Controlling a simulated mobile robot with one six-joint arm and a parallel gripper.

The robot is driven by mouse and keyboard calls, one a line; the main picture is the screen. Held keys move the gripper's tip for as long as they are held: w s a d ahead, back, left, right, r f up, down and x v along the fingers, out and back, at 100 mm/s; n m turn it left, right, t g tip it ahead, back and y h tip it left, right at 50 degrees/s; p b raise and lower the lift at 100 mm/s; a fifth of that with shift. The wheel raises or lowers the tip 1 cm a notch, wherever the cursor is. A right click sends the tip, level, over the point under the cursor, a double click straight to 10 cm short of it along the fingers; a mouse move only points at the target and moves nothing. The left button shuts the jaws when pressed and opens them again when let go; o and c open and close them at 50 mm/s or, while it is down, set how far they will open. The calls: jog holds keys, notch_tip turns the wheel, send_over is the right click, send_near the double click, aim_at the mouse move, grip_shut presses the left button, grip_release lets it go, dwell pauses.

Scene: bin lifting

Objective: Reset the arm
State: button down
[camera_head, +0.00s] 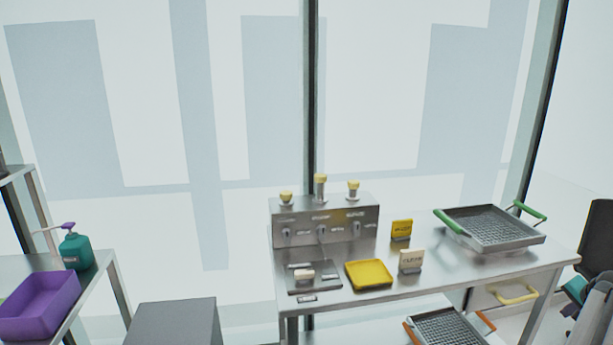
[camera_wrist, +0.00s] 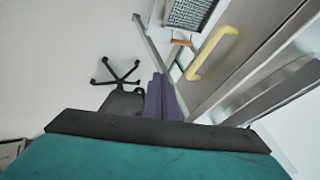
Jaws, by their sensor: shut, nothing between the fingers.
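My gripper (camera_wrist: 160,84) points away from the camera in the wrist view. Its two grey-purple fingers are together, with nothing between them. The teal and black body of the gripper fills the bottom of that view. In the head view, part of my arm with a teal section shows at the far right edge, beside the steel table (camera_head: 452,275). The fingers cannot be made out there. In the wrist view the fingers appear in front of a chair base (camera_wrist: 118,74) and left of a yellow handle (camera_wrist: 212,53).
The table bears a mesh tray with green handles (camera_head: 490,228), a yellow tray (camera_head: 369,274), small signs (camera_head: 411,261) and a steel dispenser box (camera_head: 325,222). A mesh tray with orange handles (camera_head: 448,328) sits lower. A purple bin (camera_head: 40,306) and teal bottle (camera_head: 76,250) stand left.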

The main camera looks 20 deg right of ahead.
jog(key=w+a+f+n+y, duration=0.2)
jog(key=w+a+f, duration=0.75)
jog(key=a, duration=0.25)
jog(key=w+a+f+n+g+y, duration=0.1)
jog(key=w+a+f+n, duration=0.15)
jog(key=a+f, duration=0.65)
jog(key=w+a+f+n+g+y, duration=0.1)
jog(key=w+a+f+n+y, duration=0.2)
jog(key=a, duration=1)
jog(key=w+a+f+n+g, duration=0.1)
jog(key=w+a+f+g, duration=0.15)
jog(key=a+f, duration=0.7)
jog(key=s+a+f+n+g, duration=0.1)
jog(key=s+a+f, duration=0.1)
jog(key=a, duration=0.6)
jog(key=s+a+f+n+g, duration=0.1)
jog(key=s+a+f+n, duration=0.15)
jog(key=a, duration=0.45)
jog(key=s+a+f+n+g, duration=0.1)
jog(key=s+a+f, duration=0.15)
jog(key=a, duration=0.55)
jog(key=s+a+f+n+g, duration=0.1)
jog(key=s+a+f+n, duration=0.1)
jog(key=s+a, duration=0.4)
jog(key=s+a+f+n+g+h, duration=0.1)
jog(key=s+a+f+n+g, duration=0.1)
jog(key=s+a, duration=0.5)
jog(key=s+n, duration=0.1)
jog(key=s, duration=0.4)
jog(key=shift+a, duration=0.15)
